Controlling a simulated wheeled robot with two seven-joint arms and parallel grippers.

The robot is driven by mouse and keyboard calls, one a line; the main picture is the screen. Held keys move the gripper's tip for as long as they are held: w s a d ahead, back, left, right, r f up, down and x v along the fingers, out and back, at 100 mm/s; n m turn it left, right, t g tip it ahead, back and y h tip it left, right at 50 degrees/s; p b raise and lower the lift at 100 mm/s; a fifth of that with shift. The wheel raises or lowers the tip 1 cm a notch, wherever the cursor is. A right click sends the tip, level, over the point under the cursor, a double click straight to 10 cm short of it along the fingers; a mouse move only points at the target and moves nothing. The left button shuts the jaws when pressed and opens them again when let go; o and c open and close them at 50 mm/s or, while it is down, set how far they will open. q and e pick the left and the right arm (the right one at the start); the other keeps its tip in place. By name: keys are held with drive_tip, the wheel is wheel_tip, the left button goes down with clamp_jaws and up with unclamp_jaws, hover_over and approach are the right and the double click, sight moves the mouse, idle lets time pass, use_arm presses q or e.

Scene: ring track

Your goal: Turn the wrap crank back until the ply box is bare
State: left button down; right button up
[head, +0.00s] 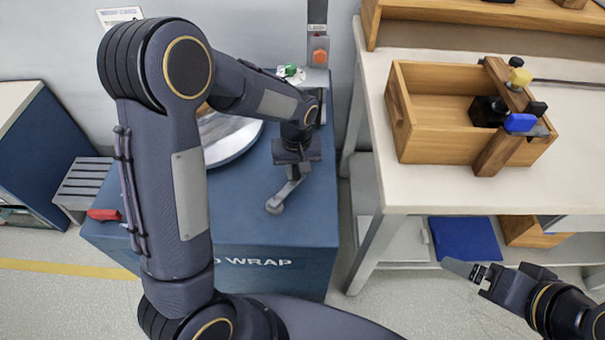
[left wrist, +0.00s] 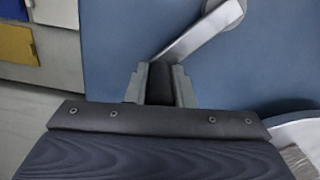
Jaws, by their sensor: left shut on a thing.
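My left gripper (head: 293,168) is shut on the dark handle (left wrist: 160,82) of the wrap crank. The crank's grey arm (head: 285,192) slants down and left from the gripper over the blue wrap cabinet (head: 310,215). In the left wrist view the crank arm (left wrist: 190,38) runs up and right from the handle to a rounded end. A pale round turntable (head: 238,140) shows partly behind my left arm. A small light-brown patch (head: 204,108) above it may be the ply box; my arm hides the rest, and any wrap on it. My right gripper (head: 470,270) hangs at lower right, apart from everything; its jaw opening is unclear.
A post with an orange-red button (head: 320,57) and a green knob (head: 289,70) stand behind the turntable. A red object (head: 104,214) lies at the cabinet's left edge. The white workbench (head: 385,190) at right bears a wooden tote (head: 425,147). Floor shows between cabinet and bench.

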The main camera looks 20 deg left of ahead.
use_arm(q)
drive_tip(key=shift+w+a+n, duration=0.2)
drive_tip(key=shift+a+n, duration=0.4)
drive_tip(key=shift+n, duration=0.3)
drive_tip(key=c, duration=1.3)
unclamp_jaws()
drive_tip(key=shift+o, duration=0.2)
wheel_tip(320, 180, up, 8)
drive_tip(key=p, duration=0.1)
drive_tip(key=shift+p, duration=0.4)
drive_tip(key=shift+f, duration=0.1)
